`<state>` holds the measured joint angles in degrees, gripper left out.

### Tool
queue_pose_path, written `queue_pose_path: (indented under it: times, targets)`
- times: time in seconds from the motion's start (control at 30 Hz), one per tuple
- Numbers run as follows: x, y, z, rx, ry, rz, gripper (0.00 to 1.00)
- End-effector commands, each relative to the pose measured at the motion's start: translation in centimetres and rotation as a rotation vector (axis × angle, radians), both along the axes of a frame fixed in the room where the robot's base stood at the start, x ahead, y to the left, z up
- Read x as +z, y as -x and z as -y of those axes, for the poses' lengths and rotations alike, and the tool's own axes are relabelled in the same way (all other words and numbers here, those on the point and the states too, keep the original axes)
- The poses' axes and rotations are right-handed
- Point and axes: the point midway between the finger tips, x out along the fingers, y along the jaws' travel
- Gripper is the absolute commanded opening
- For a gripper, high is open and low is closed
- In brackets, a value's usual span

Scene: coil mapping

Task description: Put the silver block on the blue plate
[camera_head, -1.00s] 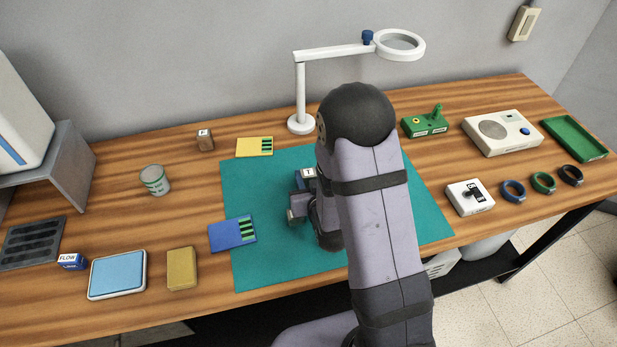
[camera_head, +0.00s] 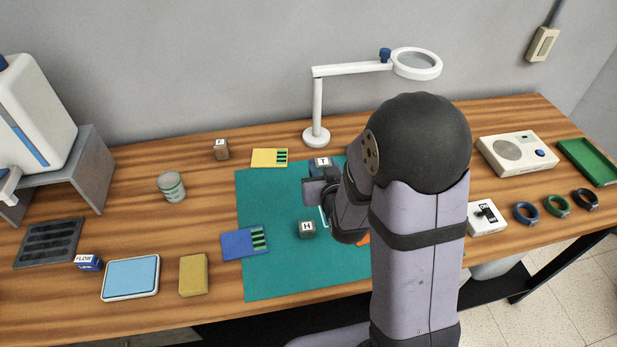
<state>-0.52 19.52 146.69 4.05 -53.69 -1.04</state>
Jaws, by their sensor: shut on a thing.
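A grey block marked H (camera_head: 306,230), the most silver-looking one, sits on the teal mat (camera_head: 270,275) just below my gripper and apart from it. My gripper (camera_head: 320,182) is above the mat, left of my arm, and looks shut on a dark blue block marked T (camera_head: 322,163). The fingers' contact with that block is partly hidden. The blue plate (camera_head: 131,278), light blue with a pale rim, lies at the front left of the table with nothing on it.
A yellow block (camera_head: 193,275) and FLOW box (camera_head: 88,262) flank the plate. A cup (camera_head: 171,187), brown block (camera_head: 222,150) and lamp (camera_head: 317,110) stand farther back.

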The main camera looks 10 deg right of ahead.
Motion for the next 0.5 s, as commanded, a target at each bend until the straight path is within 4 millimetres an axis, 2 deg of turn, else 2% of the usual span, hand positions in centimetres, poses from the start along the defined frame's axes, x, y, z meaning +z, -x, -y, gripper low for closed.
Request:
queue_pose_path:
  times: [0.27, 0.5]
  targets:
    - [-0.2, -0.2, 0.6, -0.009, 0.001, 0.001, 0.05]
    - [0.4, -1.3, -3.2, 0.179, 0.001, 0.005, 0.05]
